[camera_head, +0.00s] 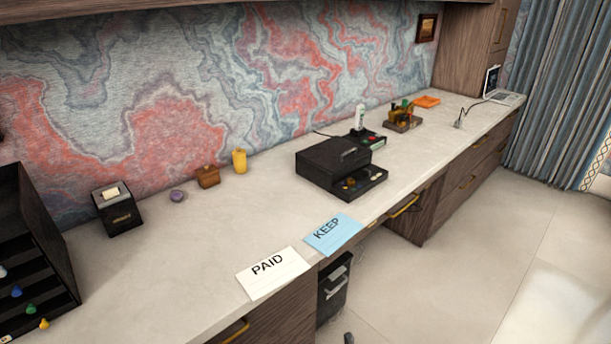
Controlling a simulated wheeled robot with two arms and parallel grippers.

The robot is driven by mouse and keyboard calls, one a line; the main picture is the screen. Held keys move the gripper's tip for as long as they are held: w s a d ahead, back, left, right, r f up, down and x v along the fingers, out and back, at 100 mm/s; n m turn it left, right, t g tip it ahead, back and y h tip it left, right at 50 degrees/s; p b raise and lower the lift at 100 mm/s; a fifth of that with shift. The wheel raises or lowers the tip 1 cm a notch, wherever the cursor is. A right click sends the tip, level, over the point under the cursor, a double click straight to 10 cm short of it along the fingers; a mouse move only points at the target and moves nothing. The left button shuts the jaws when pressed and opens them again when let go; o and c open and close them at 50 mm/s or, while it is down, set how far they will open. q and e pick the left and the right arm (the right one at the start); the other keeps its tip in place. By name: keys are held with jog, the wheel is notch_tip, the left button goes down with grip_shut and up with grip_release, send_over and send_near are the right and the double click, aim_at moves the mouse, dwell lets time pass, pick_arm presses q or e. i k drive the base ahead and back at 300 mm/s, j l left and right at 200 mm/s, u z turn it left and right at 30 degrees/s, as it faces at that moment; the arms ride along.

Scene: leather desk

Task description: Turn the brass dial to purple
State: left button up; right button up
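I cannot make out a brass dial or a purple mark on one for certain at this size. A brass-coloured device (402,117) with small green and orange parts stands on a base toward the right end of the desk. A black box (335,162) stands nearer, at the middle of the desk. Its low front tray (374,183) holds small yellowish round parts, too small to identify. A small purple round object (177,196) lies on the left half of the desk. Neither of my grippers is in view.
The long pale desk (200,260) has bare room at centre-left. PAID (272,287) and KEEP (333,246) cards lie at its front edge.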

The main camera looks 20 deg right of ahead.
aim_at(350, 181)
jog(key=i+l+u, duration=0.1)
jog(key=l+u, duration=0.35)
jog(key=l, duration=0.15)
jog(key=l+u, duration=0.5)
jog(key=i+l, duration=0.05)
jog(key=l, duration=0.05)
